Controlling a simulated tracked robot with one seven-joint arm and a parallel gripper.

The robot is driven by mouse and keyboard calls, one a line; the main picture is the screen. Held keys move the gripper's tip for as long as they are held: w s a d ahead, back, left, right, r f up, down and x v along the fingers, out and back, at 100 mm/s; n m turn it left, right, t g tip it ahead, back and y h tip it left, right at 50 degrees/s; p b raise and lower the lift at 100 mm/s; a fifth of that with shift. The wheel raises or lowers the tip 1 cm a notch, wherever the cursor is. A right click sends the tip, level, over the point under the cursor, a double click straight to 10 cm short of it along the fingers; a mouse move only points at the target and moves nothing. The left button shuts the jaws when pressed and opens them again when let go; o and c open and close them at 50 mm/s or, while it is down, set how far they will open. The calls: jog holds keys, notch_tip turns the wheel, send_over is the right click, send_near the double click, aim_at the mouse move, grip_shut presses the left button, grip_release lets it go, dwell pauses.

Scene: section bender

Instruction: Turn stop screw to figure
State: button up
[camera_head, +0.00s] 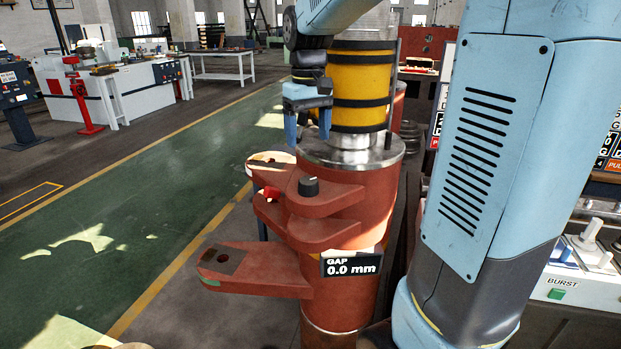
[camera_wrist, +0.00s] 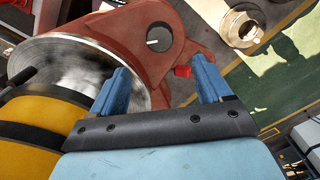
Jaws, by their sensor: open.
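The stop screw shows as a black knob (camera_head: 308,186) with a white mark on top, standing on a red bracket (camera_head: 326,200) of the machine. In the wrist view the knob (camera_wrist: 158,38) lies beyond the fingertips, between their lines. A black sign (camera_head: 351,264) below the bracket reads "GAP 0.0 mm". My gripper (camera_head: 308,130) is open and empty above the knob, its blue fingers pointing down, clear of it. In the wrist view my gripper (camera_wrist: 161,70) has both fingers apart with nothing between them at the tips.
A small red piece (camera_head: 271,194) sits left of the knob. A lower red arm (camera_head: 255,268) juts left. A yellow and black banded cylinder (camera_head: 362,88) stands on a steel disc (camera_head: 348,153) close behind my gripper. A panel marked "BURST" (camera_head: 562,283) is at right.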

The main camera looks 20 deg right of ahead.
aim_at(309, 180)
notch_tip(309, 180, down, 12)
dwell(0.5)
jog(key=shift+c, duration=0.2)
